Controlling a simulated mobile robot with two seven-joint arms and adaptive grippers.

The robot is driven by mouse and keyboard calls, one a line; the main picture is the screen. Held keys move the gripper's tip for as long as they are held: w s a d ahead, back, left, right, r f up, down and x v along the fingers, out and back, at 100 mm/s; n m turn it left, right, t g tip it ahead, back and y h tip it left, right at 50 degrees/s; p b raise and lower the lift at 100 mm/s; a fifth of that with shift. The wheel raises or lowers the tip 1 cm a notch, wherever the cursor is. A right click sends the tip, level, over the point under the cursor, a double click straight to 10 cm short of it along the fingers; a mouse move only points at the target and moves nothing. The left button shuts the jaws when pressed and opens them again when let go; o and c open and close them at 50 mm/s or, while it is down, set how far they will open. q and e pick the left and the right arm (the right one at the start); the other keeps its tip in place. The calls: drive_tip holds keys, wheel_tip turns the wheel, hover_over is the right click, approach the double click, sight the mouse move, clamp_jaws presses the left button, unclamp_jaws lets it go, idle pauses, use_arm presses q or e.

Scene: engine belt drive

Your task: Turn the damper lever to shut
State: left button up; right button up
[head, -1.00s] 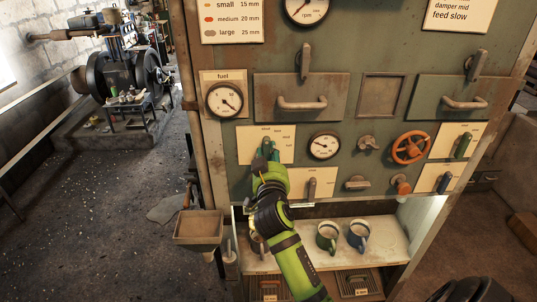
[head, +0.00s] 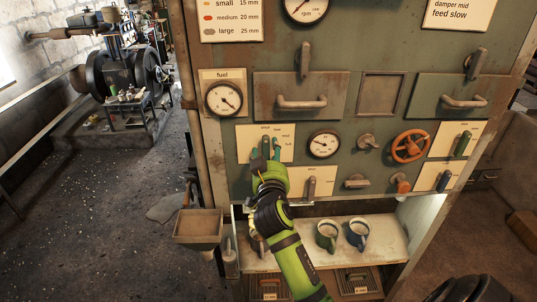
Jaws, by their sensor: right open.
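A cream lever plate (head: 245,143) with small lettering, including what looks like "shut" at its top, is on the green panel's left side. A teal lever (head: 276,147) stands about upright on it; I cannot read from the lettering that it is the damper lever. My right gripper (head: 265,158) is right in front of this plate, open, with dark fingers close to the lever's left side. I cannot tell whether they touch it. The gripper hides the lever's lower part and the lower middle of the plate. My left gripper is not in view.
Other levers are close by: a grey one (head: 311,187) below right, a green one (head: 462,145) and a blue one (head: 444,181) at far right. A round gauge (head: 323,145) and an orange handwheel (head: 409,147) are to the right. Mugs (head: 327,236) stand on the shelf below.

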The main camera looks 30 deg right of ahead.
drive_tip(key=v, duration=0.7)
drive_tip(key=shift+s, duration=0.3)
drive_tip(key=shift+a, duration=0.1)
drive_tip(key=shift+f, duration=0.1)
